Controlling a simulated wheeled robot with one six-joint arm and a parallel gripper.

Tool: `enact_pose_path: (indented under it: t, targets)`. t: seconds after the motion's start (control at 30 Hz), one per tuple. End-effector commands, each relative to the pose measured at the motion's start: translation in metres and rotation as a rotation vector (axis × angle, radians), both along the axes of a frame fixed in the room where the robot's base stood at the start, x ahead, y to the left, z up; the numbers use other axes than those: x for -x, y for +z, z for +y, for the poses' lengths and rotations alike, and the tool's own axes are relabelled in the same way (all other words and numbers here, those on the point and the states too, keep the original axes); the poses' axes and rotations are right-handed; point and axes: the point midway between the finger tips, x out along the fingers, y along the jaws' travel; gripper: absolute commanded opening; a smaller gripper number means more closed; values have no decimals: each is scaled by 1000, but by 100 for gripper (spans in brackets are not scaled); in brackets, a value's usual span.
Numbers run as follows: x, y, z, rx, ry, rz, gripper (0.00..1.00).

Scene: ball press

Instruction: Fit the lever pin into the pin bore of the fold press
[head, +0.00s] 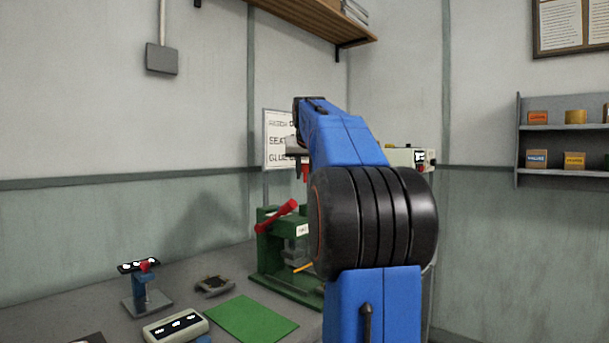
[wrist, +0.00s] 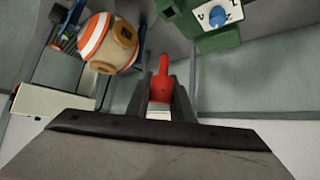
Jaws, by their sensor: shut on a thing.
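The red lever pin (wrist: 160,82) stands between the two fingers of my gripper (wrist: 164,98) in the wrist view, and the gripper is shut on it. A bit of red (head: 305,172) shows below my wrist in the head view. The green fold press (head: 268,256) stands on the bench beyond my arm, with a red lever tilted up to the right at its top. In the wrist view part of a green body (wrist: 215,38), with a white label and blue knob, shows at the upper right, apart from the pin. I cannot make out the pin bore.
A striped orange and white round thing (wrist: 108,42) is left of the fingers in the wrist view. On the bench are a green mat (head: 252,319), a small blue stand (head: 148,290) and a pale box (head: 176,326). My arm hides the bench's right side.

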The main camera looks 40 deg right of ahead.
Motion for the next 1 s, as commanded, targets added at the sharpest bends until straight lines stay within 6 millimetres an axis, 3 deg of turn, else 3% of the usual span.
enact_pose_path:
  t: [0.7,1.0]
  targets:
    - [0,-47,0,0,0,0,0]
    - [0,-57,0,0,0,0,0]
